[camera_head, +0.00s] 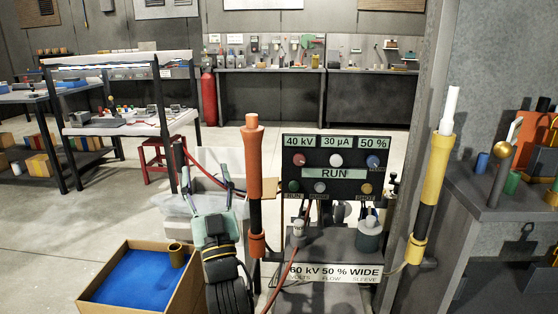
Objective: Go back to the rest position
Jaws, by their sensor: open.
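My gripper (207,182) stands left of the lower middle, its dark fingers with blue parts spread apart and nothing seen between them. My black arm links run down from it to the bottom edge. Behind the fingers is a pale translucent bin (172,208). Close on the right of my gripper stands an orange-brown post (253,160) with a black lower part. I cannot tell the exact gap between them.
A control panel (335,152) reading RUN stands right of the post, above a grey labelled stand (330,252). A yellow and black post (434,170) stands farther right. Open floor lies left.

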